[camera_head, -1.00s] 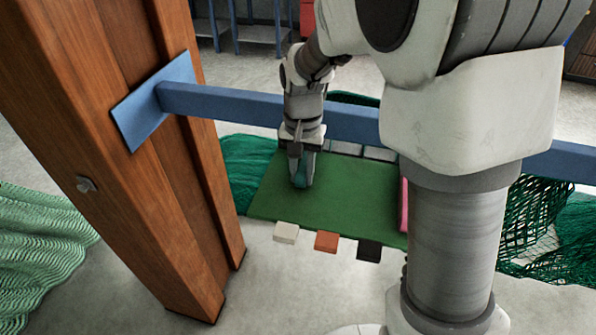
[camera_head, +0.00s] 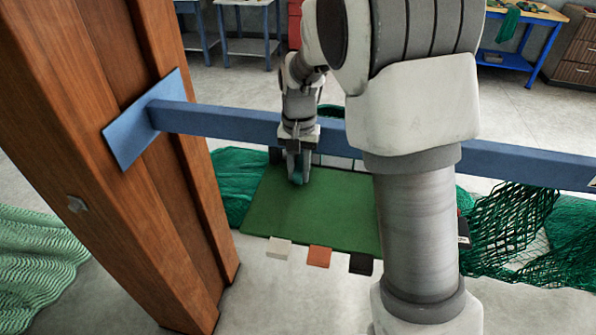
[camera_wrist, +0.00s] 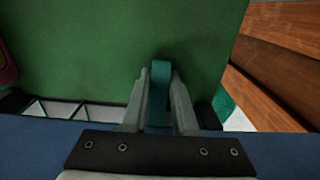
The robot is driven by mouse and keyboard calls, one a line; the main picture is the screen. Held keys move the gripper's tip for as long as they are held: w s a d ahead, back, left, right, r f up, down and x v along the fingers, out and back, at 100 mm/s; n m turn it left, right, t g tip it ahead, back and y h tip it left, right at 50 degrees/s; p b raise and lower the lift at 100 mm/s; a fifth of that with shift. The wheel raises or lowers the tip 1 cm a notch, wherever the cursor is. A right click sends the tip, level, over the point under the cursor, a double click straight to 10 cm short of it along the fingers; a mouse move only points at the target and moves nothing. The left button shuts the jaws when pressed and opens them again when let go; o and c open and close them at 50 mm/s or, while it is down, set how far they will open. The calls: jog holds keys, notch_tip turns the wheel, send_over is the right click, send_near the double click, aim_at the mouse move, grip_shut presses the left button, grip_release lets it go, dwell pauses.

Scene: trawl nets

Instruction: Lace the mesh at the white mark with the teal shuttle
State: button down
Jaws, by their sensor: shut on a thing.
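My gripper (camera_head: 298,170) is shut on the teal shuttle (camera_head: 297,179), over the far left part of the green board (camera_head: 312,222). In the wrist view, the teal shuttle (camera_wrist: 160,85) stands between the two grey fingers (camera_wrist: 160,105), with the green board (camera_wrist: 75,50) behind it. I cannot tell whether the shuttle touches the board. White, orange and black tabs (camera_head: 319,256) stick out along the board's near edge. Dark green mesh (camera_head: 512,225) hangs at the right below the blue rail. A white cream tab (camera_head: 279,247) is the leftmost one; I cannot tell a white mark on the mesh.
A blue rail (camera_head: 230,122) runs across behind the board, fixed by a plate to a thick wooden post (camera_head: 165,190) on the left. Pale green netting (camera_head: 35,255) lies at far left. A blue workbench (camera_head: 510,58) stands at the back right. My arm hides the board's right part.

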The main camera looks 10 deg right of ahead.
jog(key=c, duration=0.6)
grip_release()
notch_tip(320, 180, up, 18)
jog(key=shift+f, duration=0.25)
